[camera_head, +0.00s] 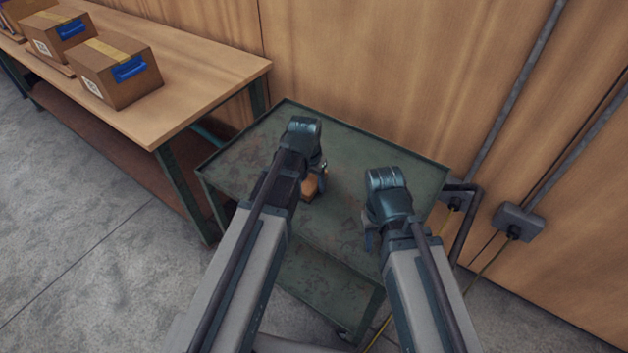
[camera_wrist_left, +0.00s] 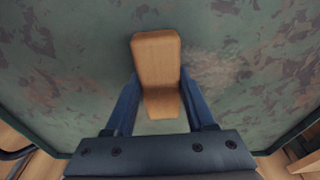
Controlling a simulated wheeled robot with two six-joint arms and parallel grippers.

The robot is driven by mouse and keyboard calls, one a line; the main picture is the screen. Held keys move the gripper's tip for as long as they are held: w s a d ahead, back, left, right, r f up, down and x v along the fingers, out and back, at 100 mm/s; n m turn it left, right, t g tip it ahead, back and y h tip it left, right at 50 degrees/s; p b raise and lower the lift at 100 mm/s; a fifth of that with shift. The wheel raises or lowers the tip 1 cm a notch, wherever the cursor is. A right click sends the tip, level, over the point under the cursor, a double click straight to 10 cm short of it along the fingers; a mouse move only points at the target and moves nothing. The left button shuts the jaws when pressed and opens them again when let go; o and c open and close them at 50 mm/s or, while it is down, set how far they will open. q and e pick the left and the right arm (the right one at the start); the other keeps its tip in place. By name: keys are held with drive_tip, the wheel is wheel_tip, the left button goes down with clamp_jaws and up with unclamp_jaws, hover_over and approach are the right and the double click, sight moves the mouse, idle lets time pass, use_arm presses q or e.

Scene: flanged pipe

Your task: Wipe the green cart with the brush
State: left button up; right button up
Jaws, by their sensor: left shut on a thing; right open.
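The green cart (camera_head: 345,150) stands against the wood wall, its top tray worn with brownish patches. Its top also fills the left wrist view (camera_wrist_left: 60,80). My left gripper (camera_head: 315,180) is over the middle of the tray. It is shut on the brush (camera_wrist_left: 156,62), gripping its light wooden body between two blue fingers. Part of the brush (camera_head: 309,188) shows beside the gripper in the head view. Its bristles are hidden, so I cannot tell whether they touch the tray. My right gripper (camera_head: 370,240) is open and looks empty, over the tray's right front part.
A wooden table (camera_head: 205,75) stands left of the cart, with several cardboard boxes (camera_head: 115,72) with blue labels on it. Pipes and a grey wall box (camera_head: 518,221) are on the wall at the right. The tray's back part is clear.

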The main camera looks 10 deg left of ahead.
use_arm(q)
drive_tip(key=shift+w+a, duration=0.35)
drive_tip(key=shift+a, duration=0.55)
drive_tip(key=shift+w+a, duration=0.35)
drive_tip(key=shift+a, duration=0.5)
use_arm(e)
drive_tip(key=shift+r, duration=0.1)
use_arm(q)
drive_tip(key=shift+a, duration=0.1)
drive_tip(key=shift+w+a+f, duration=0.1)
drive_tip(key=shift+w+a, duration=0.25)
drive_tip(key=shift+a, duration=0.45)
drive_tip(key=shift+w+a, duration=0.3)
drive_tip(key=shift+a, duration=0.5)
drive_tip(key=shift+w+a, duration=0.4)
drive_tip(key=shift+a, duration=0.45)
drive_tip(key=shift+w+a, duration=0.35)
drive_tip(key=shift+a, duration=0.5)
drive_tip(key=shift+w+a, duration=0.3)
drive_tip(key=shift+a, duration=0.5)
drive_tip(key=shift+w+a, duration=0.3)
drive_tip(key=shift+a, duration=0.45)
use_arm(e)
drive_tip(key=shift+f, duration=0.2)
use_arm(q)
drive_tip(key=shift+a, duration=0.1)
drive_tip(key=shift+c, duration=0.6)
